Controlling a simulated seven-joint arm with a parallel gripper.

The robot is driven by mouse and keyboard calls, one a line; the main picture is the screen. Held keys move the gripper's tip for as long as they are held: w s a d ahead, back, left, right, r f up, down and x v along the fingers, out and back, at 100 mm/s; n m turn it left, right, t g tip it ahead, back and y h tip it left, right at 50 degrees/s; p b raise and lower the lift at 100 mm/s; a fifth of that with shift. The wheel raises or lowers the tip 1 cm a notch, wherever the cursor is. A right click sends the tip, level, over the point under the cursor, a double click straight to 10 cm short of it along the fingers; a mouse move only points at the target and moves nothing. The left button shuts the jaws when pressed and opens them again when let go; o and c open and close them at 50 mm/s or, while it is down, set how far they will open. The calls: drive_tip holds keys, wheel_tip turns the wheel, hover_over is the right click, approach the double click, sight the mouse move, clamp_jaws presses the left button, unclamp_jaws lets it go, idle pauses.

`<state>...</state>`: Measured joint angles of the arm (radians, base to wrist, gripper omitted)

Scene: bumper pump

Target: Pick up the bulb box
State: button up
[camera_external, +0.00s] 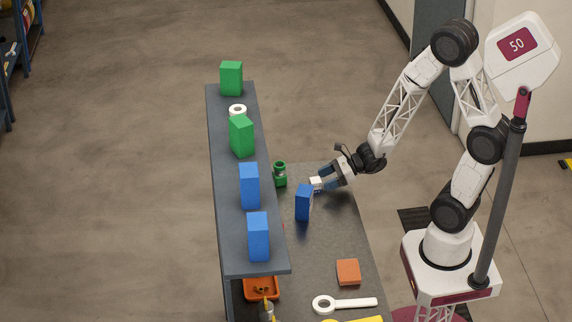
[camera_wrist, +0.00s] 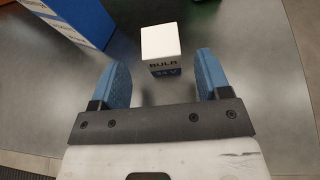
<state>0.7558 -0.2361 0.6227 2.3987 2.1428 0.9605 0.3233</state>
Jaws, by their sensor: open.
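The bulb box (camera_wrist: 161,50) is a small white and blue carton with "BULB" printed on its side. It stands on the dark table, between and just beyond my two fingertips in the wrist view. In the external view the bulb box (camera_external: 315,182) is a small white shape right at the end of my gripper (camera_external: 322,180), partly covered by it. My gripper (camera_wrist: 161,72) is open, with blue finger pads on either side of the box line. No contact with the box shows in the wrist view.
A tall blue box (camera_external: 303,202) stands close beside my gripper; it also shows at upper left (camera_wrist: 75,18). A green item (camera_external: 280,174) stands behind. A raised shelf (camera_external: 223,190) carries green and blue boxes. An orange block (camera_external: 348,272) and white wrench-like tool (camera_external: 345,303) lie nearer.

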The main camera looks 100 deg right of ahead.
sight(313, 183)
drive_tip(key=shift+w, duration=0.1)
idle(0.3)
drive_tip(key=shift+x, duration=2.55)
drive_tip(key=shift+d+r, duration=0.1)
drive_tip(key=shift+r, duration=0.05)
drive_tip(key=c, duration=1)
drive_tip(key=shift+r, duration=0.1)
drive_tip(key=shift+r, duration=4.9)
